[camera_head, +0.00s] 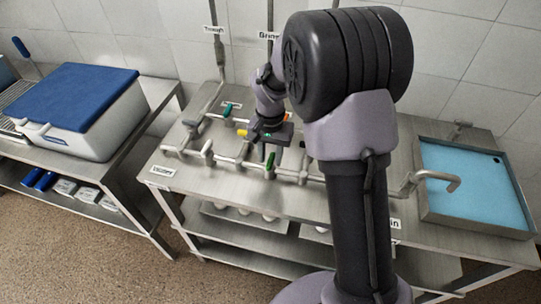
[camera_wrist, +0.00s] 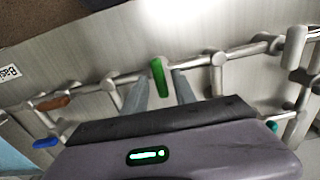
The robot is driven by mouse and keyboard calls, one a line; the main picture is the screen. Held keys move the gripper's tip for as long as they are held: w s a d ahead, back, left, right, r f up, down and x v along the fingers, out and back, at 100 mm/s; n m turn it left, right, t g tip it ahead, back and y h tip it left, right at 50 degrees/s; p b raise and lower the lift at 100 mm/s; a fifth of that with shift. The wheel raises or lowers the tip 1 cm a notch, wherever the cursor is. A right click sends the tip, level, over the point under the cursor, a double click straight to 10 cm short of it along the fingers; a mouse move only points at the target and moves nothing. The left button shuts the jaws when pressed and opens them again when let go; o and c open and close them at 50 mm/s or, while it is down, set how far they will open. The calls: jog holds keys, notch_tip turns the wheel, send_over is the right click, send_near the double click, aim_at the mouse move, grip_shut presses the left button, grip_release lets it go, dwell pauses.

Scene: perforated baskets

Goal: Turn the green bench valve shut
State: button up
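The bright green valve handle (camera_head: 270,161) sits on the front pipe of the steel bench. In the wrist view the green handle (camera_wrist: 159,77) stands crosswise to its pipe (camera_wrist: 120,82). My gripper (camera_head: 267,146) is above the pipework, just behind the handle in the head view. In the wrist view my gripper (camera_wrist: 160,84) is open, with one finger on each side of the green handle and a gap to each. Nothing is held. A darker teal handle (camera_head: 227,109) is on the rear pipework, and it also shows in the wrist view (camera_wrist: 271,126).
Yellow (camera_head: 242,132) and orange (camera_head: 288,116) handles stand near my gripper. The wrist view shows a brown handle (camera_wrist: 53,103) and a blue handle (camera_wrist: 46,142). A blue-bottomed sink (camera_head: 470,185) is at right, a blue-lidded cooler (camera_head: 80,105) at left. My arm hides part of the bench.

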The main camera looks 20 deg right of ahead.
aim_at(270, 159)
notch_tip(270, 159, up, 17)
jog(key=p, duration=0.6)
jog(key=shift+r, duration=0.2)
